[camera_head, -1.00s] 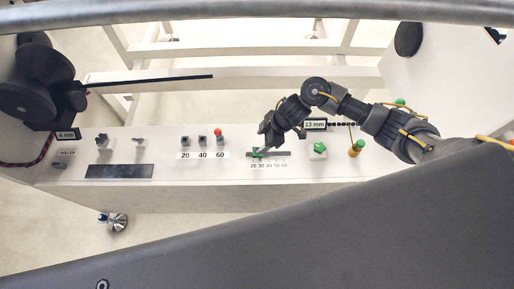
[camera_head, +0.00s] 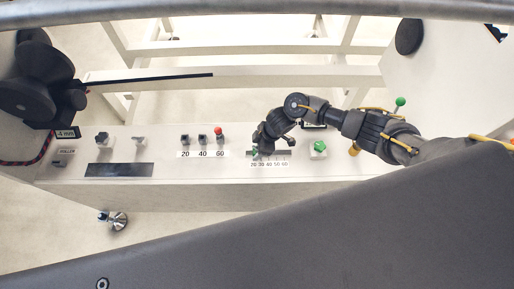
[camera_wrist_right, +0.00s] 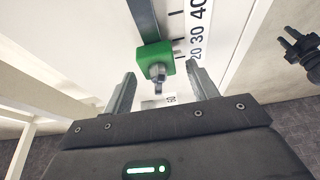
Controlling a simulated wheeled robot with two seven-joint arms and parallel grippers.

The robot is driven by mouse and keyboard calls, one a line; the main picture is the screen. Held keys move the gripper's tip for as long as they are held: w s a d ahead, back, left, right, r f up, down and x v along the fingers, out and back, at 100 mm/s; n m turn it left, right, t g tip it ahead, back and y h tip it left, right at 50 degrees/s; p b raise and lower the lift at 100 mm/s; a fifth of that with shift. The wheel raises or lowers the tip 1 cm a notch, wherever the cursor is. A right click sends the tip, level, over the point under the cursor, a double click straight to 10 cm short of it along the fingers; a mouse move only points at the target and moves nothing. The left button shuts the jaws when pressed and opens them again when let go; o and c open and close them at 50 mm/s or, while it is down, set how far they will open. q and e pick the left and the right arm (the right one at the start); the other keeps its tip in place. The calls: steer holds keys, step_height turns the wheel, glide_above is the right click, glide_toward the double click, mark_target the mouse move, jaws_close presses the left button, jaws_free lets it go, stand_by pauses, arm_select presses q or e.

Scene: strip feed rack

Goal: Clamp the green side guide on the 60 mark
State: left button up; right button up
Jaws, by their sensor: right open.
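My right gripper (camera_head: 258,149) is over the guide. In the right wrist view its two fingers (camera_wrist_right: 159,72) are apart, one on each side of the screw, with nothing seen held. My left gripper is out of view.
A row of switches marked 20, 40, 60 (camera_head: 202,154) stands left of the scale, one red-topped. A green knob (camera_head: 319,148) stands right of it. A dark panel (camera_head: 119,170) and more knobs lie further left. A dark knobbed part (camera_wrist_right: 304,48) shows in the wrist view.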

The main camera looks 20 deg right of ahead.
steer(key=shift+a+f, duration=0.15)
steer(key=shift+f, duration=0.25)
steer(key=shift+c, duration=0.2)
